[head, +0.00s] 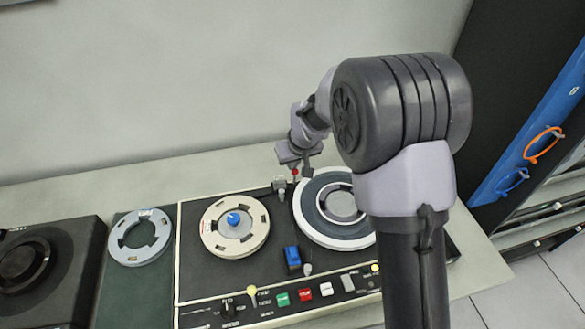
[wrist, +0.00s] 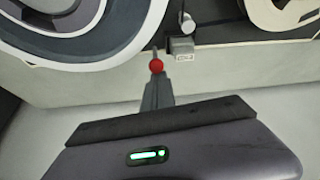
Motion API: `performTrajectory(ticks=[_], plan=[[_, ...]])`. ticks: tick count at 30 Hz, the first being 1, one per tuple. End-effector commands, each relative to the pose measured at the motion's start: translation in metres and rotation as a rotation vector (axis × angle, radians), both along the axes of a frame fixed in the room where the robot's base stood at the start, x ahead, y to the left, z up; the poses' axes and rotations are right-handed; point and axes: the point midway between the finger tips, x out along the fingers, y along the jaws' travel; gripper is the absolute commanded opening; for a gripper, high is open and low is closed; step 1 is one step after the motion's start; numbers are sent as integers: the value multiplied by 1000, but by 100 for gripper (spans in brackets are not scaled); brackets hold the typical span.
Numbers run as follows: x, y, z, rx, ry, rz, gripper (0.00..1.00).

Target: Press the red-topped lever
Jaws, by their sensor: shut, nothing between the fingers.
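The red-topped lever (head: 294,173) shows as a small red ball at the back edge of the tape machine, between the two reels. In the wrist view the red ball (wrist: 156,66) sits right at the tips of my gripper (wrist: 155,78). In the head view my gripper (head: 297,161) is just above and behind the ball. Its fingers are together with nothing between them. I cannot tell whether the fingertips touch the ball. The lever's lower part is mostly hidden.
The machine (head: 188,280) carries a cream reel (head: 256,240) with a blue hub and a larger white-rimmed reel (head: 318,236). A silver post (wrist: 188,25) stands close by the lever. A blue block (head: 292,257) and colored buttons are nearer the front. A wall rises behind.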

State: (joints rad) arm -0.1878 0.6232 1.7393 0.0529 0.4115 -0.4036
Motion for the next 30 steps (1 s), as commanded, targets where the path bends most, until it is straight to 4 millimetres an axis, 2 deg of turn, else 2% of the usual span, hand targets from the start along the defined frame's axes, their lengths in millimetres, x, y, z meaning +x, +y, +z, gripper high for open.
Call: performTrajectory(ticks=[16, 24, 27, 30], plan=[[14, 3, -6, -1, 2, 1, 0], [14, 3, -5, -1, 2, 1, 0], [11, 2, 3, -1, 2, 1, 0], [4, 0, 22, 0, 0, 0, 0]])
